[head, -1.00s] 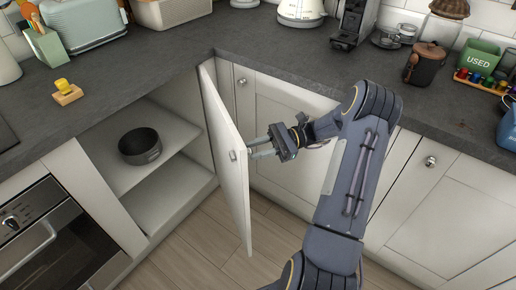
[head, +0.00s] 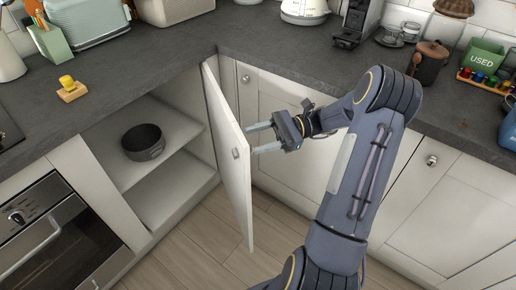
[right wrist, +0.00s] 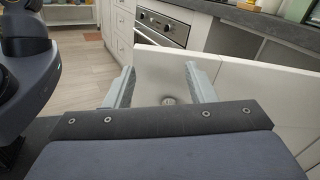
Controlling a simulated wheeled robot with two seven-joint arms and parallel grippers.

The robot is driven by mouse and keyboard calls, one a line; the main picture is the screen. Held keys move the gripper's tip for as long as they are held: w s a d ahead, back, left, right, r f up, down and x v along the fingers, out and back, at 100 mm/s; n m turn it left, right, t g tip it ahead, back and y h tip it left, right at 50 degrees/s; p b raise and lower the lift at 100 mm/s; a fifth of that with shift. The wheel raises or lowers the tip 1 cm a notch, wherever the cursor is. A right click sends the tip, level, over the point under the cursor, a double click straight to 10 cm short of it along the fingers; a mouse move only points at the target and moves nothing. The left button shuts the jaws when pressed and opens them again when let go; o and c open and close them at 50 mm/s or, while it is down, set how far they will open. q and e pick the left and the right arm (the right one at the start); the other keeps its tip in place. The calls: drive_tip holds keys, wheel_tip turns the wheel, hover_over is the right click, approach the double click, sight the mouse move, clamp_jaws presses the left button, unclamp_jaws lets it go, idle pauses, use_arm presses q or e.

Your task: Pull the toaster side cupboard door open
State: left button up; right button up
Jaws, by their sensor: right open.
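The toaster side cupboard door (head: 229,150) stands swung wide open in the head view, showing the shelves inside. Its small knob (head: 236,153) is on the door's face near the free edge. My right gripper (head: 249,140) is open with its fingers pointing at the door on the knob's side. In the right wrist view the door (right wrist: 225,85) lies ahead, and the knob (right wrist: 169,100) shows between the open fingers (right wrist: 158,85), not gripped. The toaster (head: 85,20) stands on the worktop at the top left. My left gripper is not in view.
A dark bowl (head: 143,142) sits on the cupboard's upper shelf. The oven (head: 50,235) is left of the cupboard. A yellow-topped wooden block (head: 71,90) lies on the slate worktop (head: 150,75). Closed cupboard doors (head: 425,205) are at right. Floor (head: 195,245) below is clear.

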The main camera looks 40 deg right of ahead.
drive_tip(key=s+a+r+p, duration=0.1)
drive_tip(key=s+a+r, duration=0.6)
drive_tip(key=s, duration=0.2)
drive_tip(key=shift+a+r, duration=0.25)
drive_tip(key=shift+a, duration=0.1)
